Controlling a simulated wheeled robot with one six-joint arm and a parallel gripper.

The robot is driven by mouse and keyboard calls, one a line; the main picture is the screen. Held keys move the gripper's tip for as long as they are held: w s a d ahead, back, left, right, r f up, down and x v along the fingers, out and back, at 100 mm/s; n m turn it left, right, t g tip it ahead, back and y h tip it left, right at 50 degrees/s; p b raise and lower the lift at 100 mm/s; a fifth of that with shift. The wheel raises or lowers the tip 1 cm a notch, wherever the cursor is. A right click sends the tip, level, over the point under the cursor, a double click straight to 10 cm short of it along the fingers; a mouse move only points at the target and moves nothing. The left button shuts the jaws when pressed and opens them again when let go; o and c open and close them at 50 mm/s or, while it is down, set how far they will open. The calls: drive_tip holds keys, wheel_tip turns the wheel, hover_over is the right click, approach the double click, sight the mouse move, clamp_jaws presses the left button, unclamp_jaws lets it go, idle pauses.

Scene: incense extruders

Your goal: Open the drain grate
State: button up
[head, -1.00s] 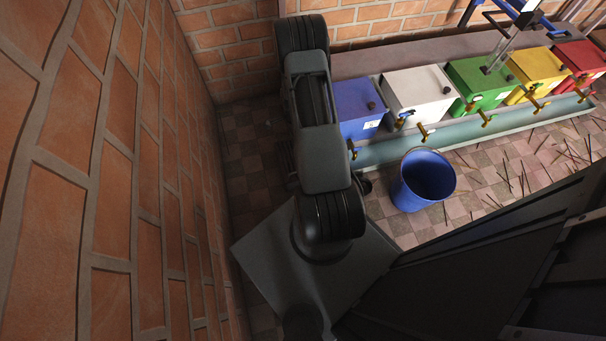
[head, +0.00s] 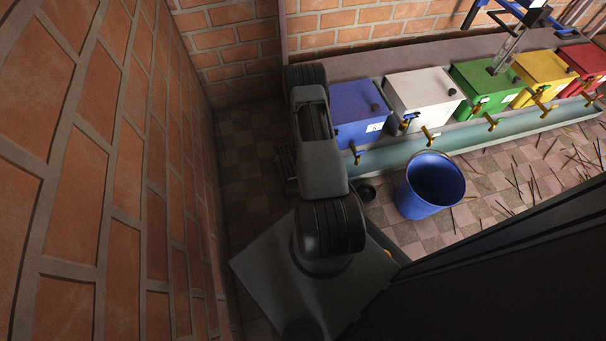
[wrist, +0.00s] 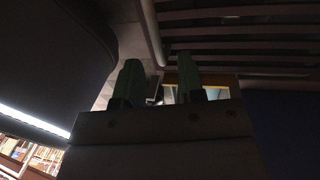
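I cannot make out a drain grate for certain. A small dark round thing (head: 367,191) lies on the tiled floor, between my arm and the blue bucket. It may be a drain or its cover, and it is too small to tell whether it is open. My gripper (wrist: 159,72) shows in the wrist view with two greenish fingers standing apart and nothing visible between them. It points up toward a dark ceiling with beams. In the head view my arm stands beside the left brick wall and the gripper cannot be made out.
The blue bucket (head: 432,184) stands on the floor right of the dark round thing. Behind it a ledge holds blue (head: 360,112), white (head: 422,96), green, yellow and red boxes with taps. Thin sticks litter the floor at right. The brick wall (head: 100,180) is close at left.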

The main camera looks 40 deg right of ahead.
drive_tip(key=shift+s+f, duration=0.15)
drive_tip(key=shift+f, duration=0.6)
drive_tip(key=shift+c, duration=0.5)
clamp_jaws()
